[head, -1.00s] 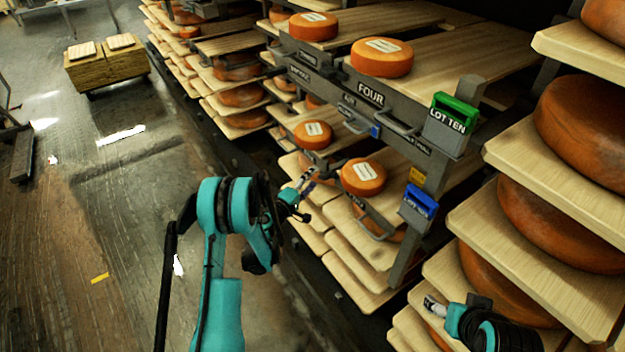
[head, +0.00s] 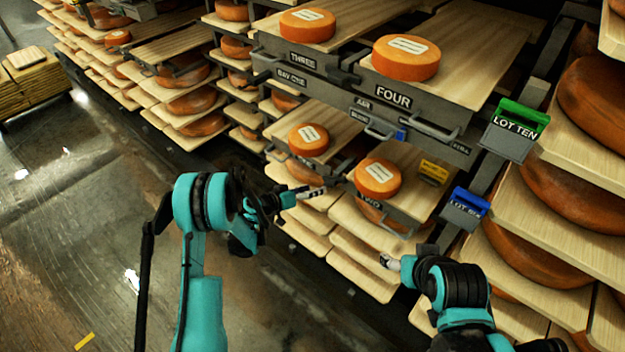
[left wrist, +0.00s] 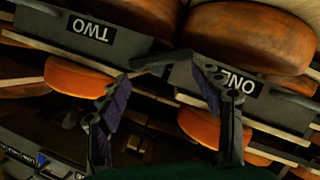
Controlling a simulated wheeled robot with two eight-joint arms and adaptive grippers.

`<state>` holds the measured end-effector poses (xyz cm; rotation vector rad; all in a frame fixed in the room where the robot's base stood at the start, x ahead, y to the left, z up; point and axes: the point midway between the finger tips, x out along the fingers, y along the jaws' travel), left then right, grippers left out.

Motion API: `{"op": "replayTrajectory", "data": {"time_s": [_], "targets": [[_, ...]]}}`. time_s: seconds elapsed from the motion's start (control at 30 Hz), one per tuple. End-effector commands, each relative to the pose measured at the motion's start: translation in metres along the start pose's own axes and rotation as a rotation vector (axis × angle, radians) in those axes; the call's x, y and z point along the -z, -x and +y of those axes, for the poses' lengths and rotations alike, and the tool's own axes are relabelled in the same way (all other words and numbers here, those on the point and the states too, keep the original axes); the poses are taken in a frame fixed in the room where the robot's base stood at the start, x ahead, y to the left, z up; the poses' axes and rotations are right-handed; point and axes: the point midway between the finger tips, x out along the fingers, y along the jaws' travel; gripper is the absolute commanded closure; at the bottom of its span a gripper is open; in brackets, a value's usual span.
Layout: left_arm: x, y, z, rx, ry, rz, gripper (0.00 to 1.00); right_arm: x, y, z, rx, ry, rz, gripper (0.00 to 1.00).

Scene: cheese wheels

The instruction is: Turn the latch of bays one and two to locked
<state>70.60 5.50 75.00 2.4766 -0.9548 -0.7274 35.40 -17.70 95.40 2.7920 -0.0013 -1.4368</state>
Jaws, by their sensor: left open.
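The bay two front, with its TWO label (head: 370,203), is in the lower row in the head view. The left wrist view shows labels TWO (left wrist: 90,29) and ONE (left wrist: 238,82) upside down. A dark latch bar (left wrist: 160,62) lies between these fronts, roughly crosswise. My left gripper (head: 318,190) is at the gap between the lower bays. In the left wrist view its open fingers (left wrist: 160,98) stand either side of the latch, with no clear contact. In the head view, the gripper partly covers the latch area. My right gripper (head: 389,262) is below bay two; its jaw state is unclear.
Orange cheese wheels stand on the lower bays (head: 378,178) and upper bays (head: 406,58). Bays THREE and FOUR overhang the lower row. A green LOT TEN holder (head: 515,128) and blue LOT SIX holder (head: 464,208) are at right.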

Motion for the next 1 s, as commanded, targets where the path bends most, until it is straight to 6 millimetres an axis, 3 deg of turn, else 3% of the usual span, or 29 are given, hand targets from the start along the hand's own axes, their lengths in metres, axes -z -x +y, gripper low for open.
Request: {"op": "replayTrajectory", "data": {"time_s": [0.5,0.87,1.0], "targets": [[-0.003,-0.070,0.000,-0.002,-0.006,-0.004,0.34,-0.014,-0.020,0.000,0.000,0.000,0.000,0.29],[-0.001,-0.077,0.001,-0.001,-0.005,-0.003,0.34,-0.015,-0.021,0.000,0.000,0.000,0.000,0.29],[-0.001,-0.077,0.001,-0.001,-0.005,-0.003,0.66,-0.015,-0.021,0.000,0.000,0.000,0.000,0.29]]}}
